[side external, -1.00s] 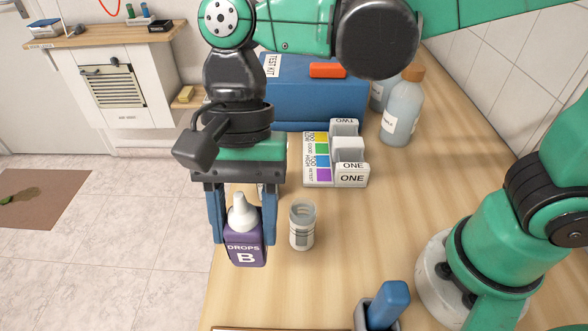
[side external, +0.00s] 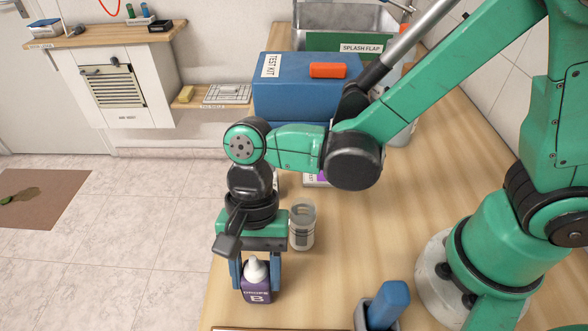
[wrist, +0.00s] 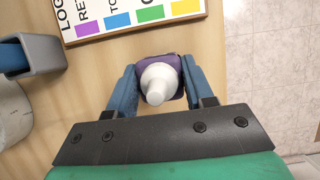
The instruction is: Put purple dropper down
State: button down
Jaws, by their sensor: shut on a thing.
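The purple dropper (side external: 257,290) is an upright bottle with a white cone tip and a label reading "DROPS B". My gripper (side external: 256,272) points down and is shut on it, one blue finger on each side. In the wrist view the dropper (wrist: 160,85) sits between the two fingers (wrist: 157,88), seen from above against the wooden counter (wrist: 95,75). It is close to the counter's left edge in the side view. I cannot tell whether its base touches the counter.
A clear vial (side external: 302,228) stands behind and right of the dropper. A grey holder with a blue item (side external: 388,303) is at front right. A board with coloured squares (wrist: 130,12) lies close by. The blue test kit (side external: 305,90) is at the back.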

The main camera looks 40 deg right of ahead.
jog(key=shift+c, duration=1.7)
grip_release()
jog(key=shift+f, duration=0.1)
jog(key=v, duration=1.2)
jog(key=w+d+f+n+t+h, duration=0.1)
jog(key=d+n+t, duration=0.8)
jog(key=d, duration=0.9)
jog(key=shift+w+t+h, duration=0.6)
jog(key=shift+w+h, duration=0.25)
jog(key=shift+h, duration=0.25)
